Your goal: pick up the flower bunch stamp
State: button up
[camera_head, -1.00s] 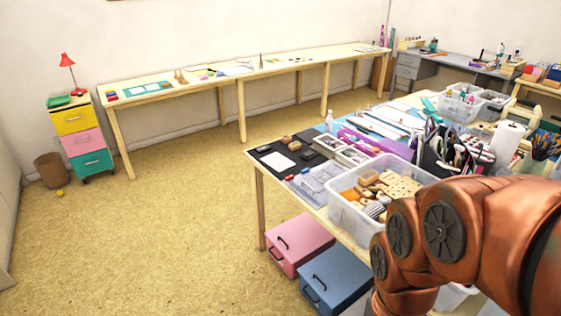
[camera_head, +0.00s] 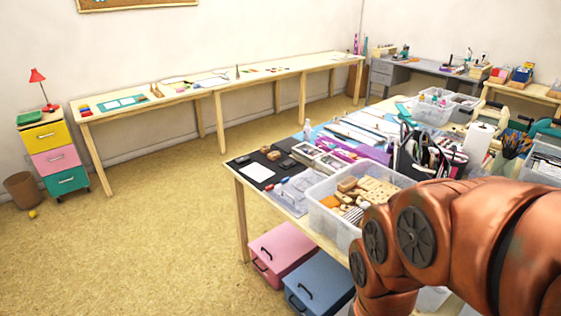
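Small wooden stamp blocks (camera_head: 274,155) lie on a black mat (camera_head: 243,177) at the near left corner of the cluttered table, beside a white paper (camera_head: 256,172). Dark inkpads (camera_head: 287,163) lie near them. A clear bin (camera_head: 328,223) on the same table holds several wooden blocks (camera_head: 378,192). I cannot tell which piece is the flower bunch stamp; the pieces are too small to read. My orange arm covers the lower right and hides part of the bin and table. My gripper is out of view.
Pink (camera_head: 282,250) and blue (camera_head: 318,282) drawer boxes stand under the near table. A long wooden table (camera_head: 215,84) runs along the back wall. A drawer cart (camera_head: 52,155) and a waste bin (camera_head: 22,190) stand at the left.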

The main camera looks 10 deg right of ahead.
aim_at(265, 149)
jog(key=u, duration=0.75)
jog(key=i, duration=1.25)
jog(key=u, duration=0.45)
jog(key=i, duration=1.65)
jog(key=z, duration=1.15)
jog(key=i, duration=0.45)
jog(key=z, duration=0.2)
